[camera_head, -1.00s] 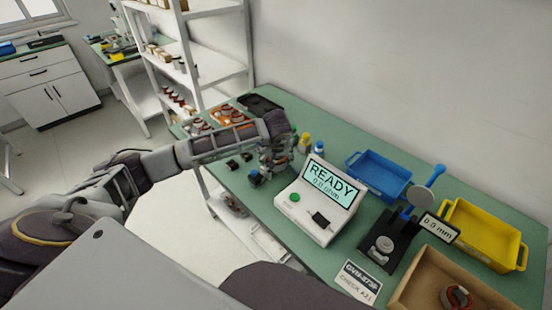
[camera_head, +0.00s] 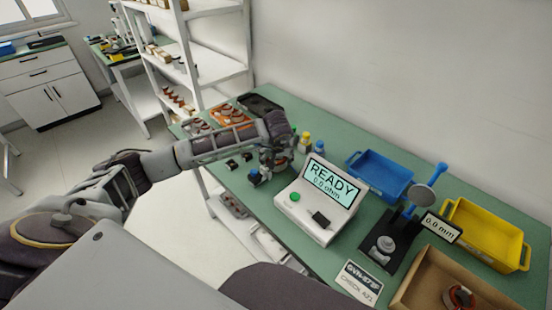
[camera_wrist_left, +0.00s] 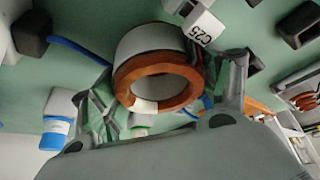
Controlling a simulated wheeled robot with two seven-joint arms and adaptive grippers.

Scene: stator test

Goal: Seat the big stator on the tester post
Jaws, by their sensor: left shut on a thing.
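My left gripper (camera_head: 275,162) is over the bench, left of the tester (camera_head: 318,205), whose screen reads READY 0.0 ohm. In the left wrist view the big stator (camera_wrist_left: 158,88), a pale ring with an orange-brown winding edge, sits between the two fingers of the left gripper (camera_wrist_left: 168,92), which is shut on it. The ring's open bore faces the wrist camera. In the head view the gripper largely hides the stator. I cannot make out the tester post for certain. My right gripper is not in view.
Yellow and blue bottles (camera_head: 305,144) stand just behind the gripper. A blue bin (camera_head: 380,176), a yellow bin (camera_head: 486,234), a black gauge stand (camera_head: 378,252) and a cardboard box (camera_head: 435,278) fill the right side. An orange tray (camera_head: 228,117) lies at the far left.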

